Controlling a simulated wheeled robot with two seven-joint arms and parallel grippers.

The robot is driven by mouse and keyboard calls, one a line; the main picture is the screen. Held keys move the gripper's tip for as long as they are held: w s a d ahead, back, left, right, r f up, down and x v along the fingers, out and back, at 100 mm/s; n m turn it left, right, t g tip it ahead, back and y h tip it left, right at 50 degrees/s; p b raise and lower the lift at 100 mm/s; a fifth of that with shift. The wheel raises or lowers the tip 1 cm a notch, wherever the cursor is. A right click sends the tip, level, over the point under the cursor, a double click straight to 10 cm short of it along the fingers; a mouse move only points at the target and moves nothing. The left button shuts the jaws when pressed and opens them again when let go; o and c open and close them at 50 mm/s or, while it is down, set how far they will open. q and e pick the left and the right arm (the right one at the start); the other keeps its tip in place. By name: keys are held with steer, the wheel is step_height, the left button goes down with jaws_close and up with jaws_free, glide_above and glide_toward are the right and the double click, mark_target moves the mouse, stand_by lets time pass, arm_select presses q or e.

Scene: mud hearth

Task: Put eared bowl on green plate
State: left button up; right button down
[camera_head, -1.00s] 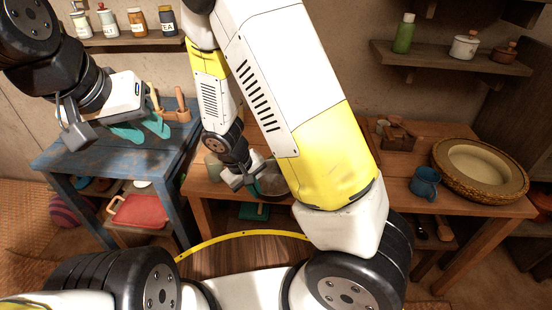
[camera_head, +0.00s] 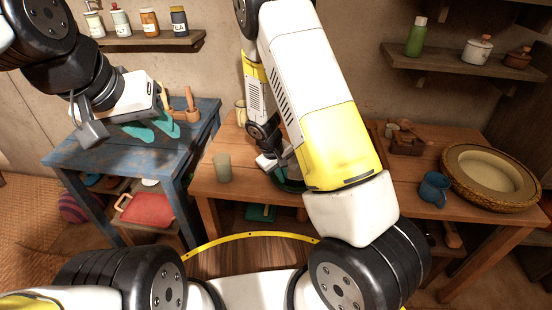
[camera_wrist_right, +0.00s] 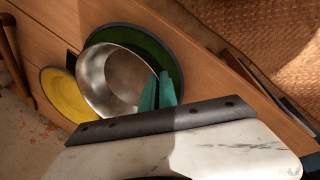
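The eared bowl, a shiny metal bowl (camera_wrist_right: 98,84), shows in the right wrist view over the lower left part of the green plate (camera_wrist_right: 165,55). My right gripper (camera_wrist_right: 158,91) has its teal fingers close together at the bowl's right rim and appears shut on it; the ear is hidden. I cannot tell whether the bowl touches the plate or hangs just above it. In the head view the green plate (camera_head: 287,186) is mostly behind my right arm, and the bowl is largely hidden. My left gripper (camera_head: 151,130) is open and empty above the blue table.
A yellow plate (camera_wrist_right: 65,96) lies beside the bowl in the wrist view. On the wooden table stand a greenish cup (camera_head: 222,168), a blue mug (camera_head: 434,188) and a wide woven basket (camera_head: 488,200). The table's front centre left is clear. The blue table (camera_head: 110,165) stands at left.

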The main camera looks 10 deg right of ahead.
steer(key=c, duration=1.9)
jaws_free()
steer(key=shift+f, duration=0.1)
steer(key=shift+c, duration=0.2)
steer(key=v, duration=1.2)
steer(key=s+d+r+m+t+y, duration=0.2)
steer(key=s+r, duration=0.8)
steer(key=r, duration=0.2)
steer(key=s+d+r+m+t+y, duration=0.2)
steer(key=s+d+r+m+y, duration=0.1)
steer(key=s+r, duration=0.7)
step_height(320, 180, up, 2)
steer(key=shift+r+t, duration=0.2)
steer(key=shift+t, duration=0.1)
